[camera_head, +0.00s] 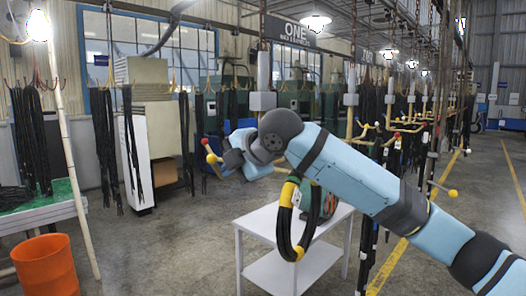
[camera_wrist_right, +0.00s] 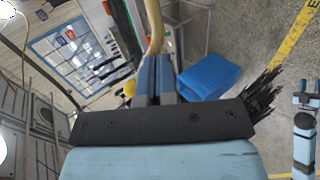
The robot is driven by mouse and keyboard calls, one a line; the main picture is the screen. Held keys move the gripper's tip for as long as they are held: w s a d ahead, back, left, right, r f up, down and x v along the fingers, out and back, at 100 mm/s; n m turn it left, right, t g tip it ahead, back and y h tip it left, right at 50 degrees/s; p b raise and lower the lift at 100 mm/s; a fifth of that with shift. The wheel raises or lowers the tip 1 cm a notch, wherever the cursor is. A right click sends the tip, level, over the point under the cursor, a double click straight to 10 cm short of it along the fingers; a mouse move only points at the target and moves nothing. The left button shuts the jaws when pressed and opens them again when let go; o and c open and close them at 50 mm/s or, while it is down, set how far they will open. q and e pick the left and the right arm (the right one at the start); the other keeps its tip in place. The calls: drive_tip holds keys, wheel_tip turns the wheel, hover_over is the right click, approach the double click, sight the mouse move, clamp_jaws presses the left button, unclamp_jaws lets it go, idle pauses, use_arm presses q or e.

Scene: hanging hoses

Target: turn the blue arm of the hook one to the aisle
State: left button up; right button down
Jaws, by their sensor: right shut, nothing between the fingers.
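The sign ONE (camera_head: 300,34) hangs at the back. In front of it a pale post with a grey box (camera_head: 263,101) hangs from a chain; its lower part is hidden behind my right arm. A red ball tip (camera_head: 211,158) and a yellow ball tip (camera_head: 205,141) show beside my right gripper (camera_head: 222,162). I cannot make out a blue arm on this hook. In the right wrist view the gripper's fingers (camera_wrist_right: 155,72) are shut and empty, close to a tan bar (camera_wrist_right: 154,25) and a yellow ball (camera_wrist_right: 130,88); contact is unclear.
A black hose loop (camera_head: 284,232) with yellow bands hangs below my arm, before a white table (camera_head: 263,224). An orange bin (camera_head: 46,264) stands front left. More hooks with hoses (camera_head: 395,125) hang at right. The aisle floor (camera_head: 485,190) at far right is clear.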

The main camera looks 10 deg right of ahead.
drive_tip(key=shift+d+r, duration=2.1)
drive_tip(key=shift+r, duration=2.4)
drive_tip(key=s+d, duration=0.7)
drive_tip(key=s, duration=0.3)
drive_tip(key=shift+d, duration=0.2)
